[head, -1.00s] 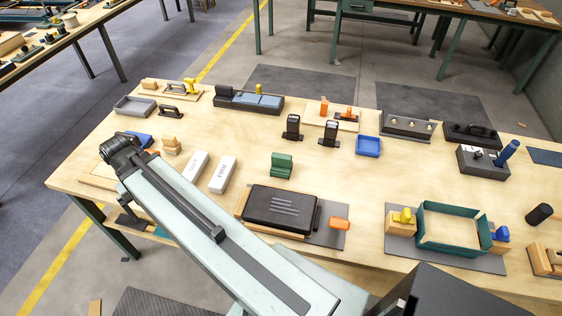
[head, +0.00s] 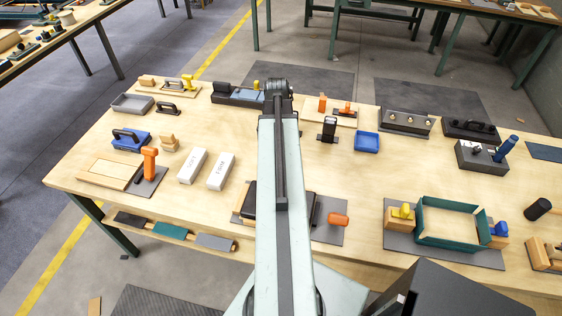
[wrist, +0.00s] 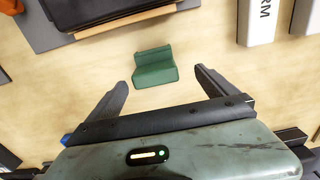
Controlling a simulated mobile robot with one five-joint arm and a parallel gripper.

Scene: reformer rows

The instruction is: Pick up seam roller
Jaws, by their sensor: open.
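I cannot tell for certain which item is the seam roller. An orange-handled tool (head: 150,165) stands upright on a small dark mat at the table's left. Another orange piece (head: 337,219) lies on a grey mat by the black case. My gripper (wrist: 160,77) is open and empty in the wrist view. A green stepped block (wrist: 155,68) lies on the table ahead of it, between the lines of the two fingers, apart from both. In the head view my arm hides the green block and my gripper.
Two white blocks (head: 206,168) lie left of my arm. The black case (head: 248,202) is partly behind my arm. Bare tabletop lies between the blue tray and green frame.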

